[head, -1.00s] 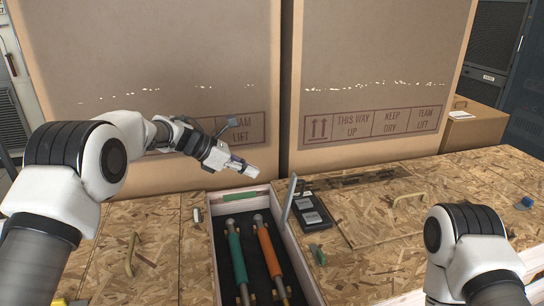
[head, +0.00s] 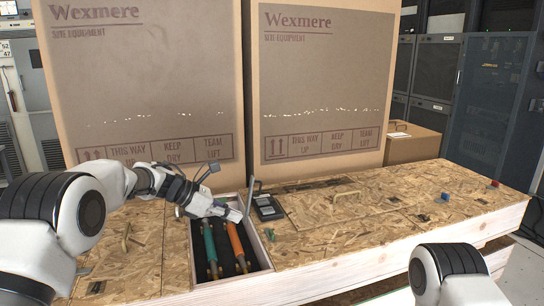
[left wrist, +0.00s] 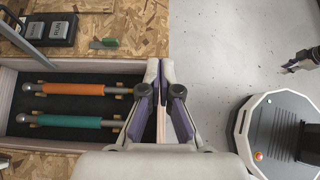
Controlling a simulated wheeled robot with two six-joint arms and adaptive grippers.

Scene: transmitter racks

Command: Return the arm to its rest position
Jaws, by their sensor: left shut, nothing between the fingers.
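My left arm comes in from the left in the head view. Its gripper (head: 238,214) is shut and empty, and appears in front of the open compartment (head: 266,258) of the wooden crate top. In the left wrist view the shut fingers (left wrist: 160,68) point over the compartment's end wall, with bare floor to their right. An orange rod (head: 236,246) and a teal rod (head: 210,248) lie side by side in the dark compartment, apart from the fingers. My right arm shows at the lower right of the head view. Its gripper (left wrist: 299,62) seems to show small in the left wrist view, jaws unclear.
Two tall cartons (head: 140,70) (head: 325,75) stand behind the crate top. A dark device (head: 267,208) and a green-handled item (left wrist: 104,44) lie beside the compartment. Red (head: 495,184) and blue (head: 445,196) small items sit at right. Grey floor (left wrist: 215,40) is clear beside the crate.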

